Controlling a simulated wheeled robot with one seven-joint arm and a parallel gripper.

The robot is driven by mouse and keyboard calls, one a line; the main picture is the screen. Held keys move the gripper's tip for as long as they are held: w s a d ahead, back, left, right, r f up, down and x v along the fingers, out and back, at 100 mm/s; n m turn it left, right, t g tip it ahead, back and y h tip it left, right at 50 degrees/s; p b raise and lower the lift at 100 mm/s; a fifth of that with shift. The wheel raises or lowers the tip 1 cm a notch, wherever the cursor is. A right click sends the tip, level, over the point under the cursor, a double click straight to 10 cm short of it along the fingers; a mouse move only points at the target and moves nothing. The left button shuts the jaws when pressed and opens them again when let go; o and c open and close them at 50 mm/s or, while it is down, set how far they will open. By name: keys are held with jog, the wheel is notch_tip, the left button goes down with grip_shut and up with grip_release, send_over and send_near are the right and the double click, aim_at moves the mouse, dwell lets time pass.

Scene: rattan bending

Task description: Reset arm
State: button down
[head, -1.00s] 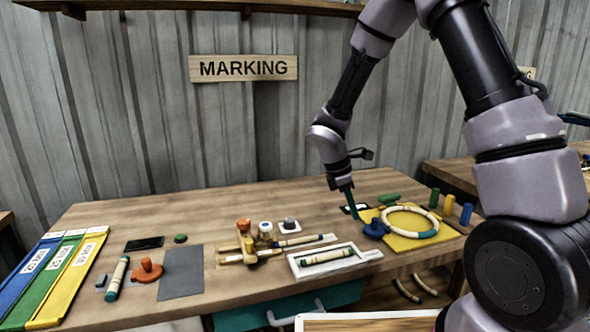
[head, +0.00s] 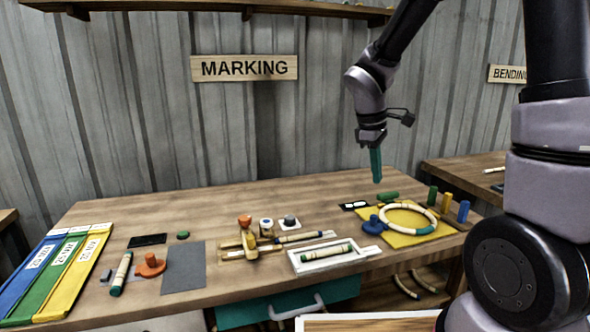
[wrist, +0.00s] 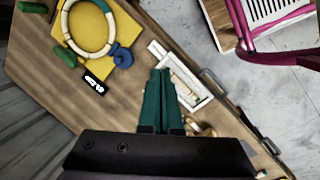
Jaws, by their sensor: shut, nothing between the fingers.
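My gripper (head: 377,178) hangs above the back right part of the wooden table (head: 130,205) in the head view, with its teal fingers pointing down. In the wrist view my gripper (wrist: 160,75) shows its two teal fingers together, with nothing between them. It is clear of the table and touches nothing. Below it in the head view is a yellow board (head: 395,240) with a cream and green rattan ring (head: 437,231) on it.
A white tray (head: 372,249) holds a rattan stick. A wooden jig (head: 238,252) stands mid-table. Coloured strips (head: 75,275) lie at the left. The wall is behind.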

jog(key=s+d+r+m+t+y, duration=0.2)
jog(key=s+r+m+t, duration=0.1)
jog(key=s+r+m, duration=0.4)
jog(key=s+d+r+m+t+y, duration=0.2)
jog(key=s+r+m+t, duration=0.1)
jog(key=s+r+m, duration=0.4)
notch_tip(320, 180, up, 4)
jog(key=shift+s+d+f+m, duration=0.2)
jog(key=shift+s+m, duration=0.1)
jog(key=shift+m, duration=0.2)
